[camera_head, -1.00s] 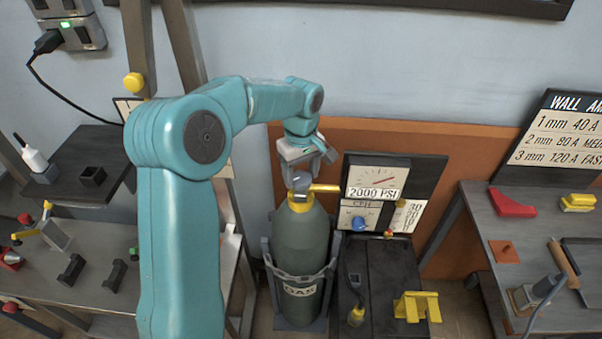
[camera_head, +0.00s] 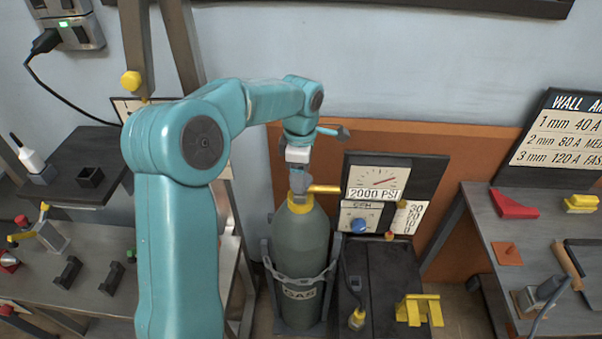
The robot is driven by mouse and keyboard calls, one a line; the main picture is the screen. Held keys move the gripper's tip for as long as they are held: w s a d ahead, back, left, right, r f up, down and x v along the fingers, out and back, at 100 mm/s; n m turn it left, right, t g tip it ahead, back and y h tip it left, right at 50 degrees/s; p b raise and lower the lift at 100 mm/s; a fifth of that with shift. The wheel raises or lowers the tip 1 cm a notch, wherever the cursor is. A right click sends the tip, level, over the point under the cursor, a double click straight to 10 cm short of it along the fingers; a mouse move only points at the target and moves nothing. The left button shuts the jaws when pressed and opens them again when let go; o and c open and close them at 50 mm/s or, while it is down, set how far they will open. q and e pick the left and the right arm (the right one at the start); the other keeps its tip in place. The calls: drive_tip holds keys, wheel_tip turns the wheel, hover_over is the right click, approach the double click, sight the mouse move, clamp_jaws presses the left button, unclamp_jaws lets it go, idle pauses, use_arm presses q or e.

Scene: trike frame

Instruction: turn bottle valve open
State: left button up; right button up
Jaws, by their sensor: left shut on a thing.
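The dark grey-green gas bottle (camera_head: 300,250) stands upright in a grey cradle, with a yellow collar (camera_head: 299,204) at its neck. My left gripper (camera_head: 298,180) comes down from above onto the top of the bottle. It is shut on the bottle valve, which is mostly hidden behind the fingers. A yellow pipe (camera_head: 325,188) leads right from the bottle top towards the gauge panel (camera_head: 376,180), which reads 2000 PSI. My right gripper is not in view.
A dark cart (camera_head: 385,265) with a yellow bracket (camera_head: 418,309) stands right of the bottle. A workbench (camera_head: 505,235) is farther right. Shelves (camera_head: 95,165) and a bench with clamps are on the left. An orange board (camera_head: 455,165) is behind.

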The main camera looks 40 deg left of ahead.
use_arm(q)
drive_tip(key=shift+f+n, duration=0.1)
drive_tip(key=shift+n, duration=0.4)
drive_tip(key=shift+s, duration=0.1)
drive_tip(key=o, duration=1)
drive_tip(key=shift+o, duration=0.2)
drive_tip(key=shift+a, duration=0.1)
wheel_tip(320, 180, up, 16)
drive_tip(key=p, duration=0.2)
drive_tip(key=shift+r, duration=0.2)
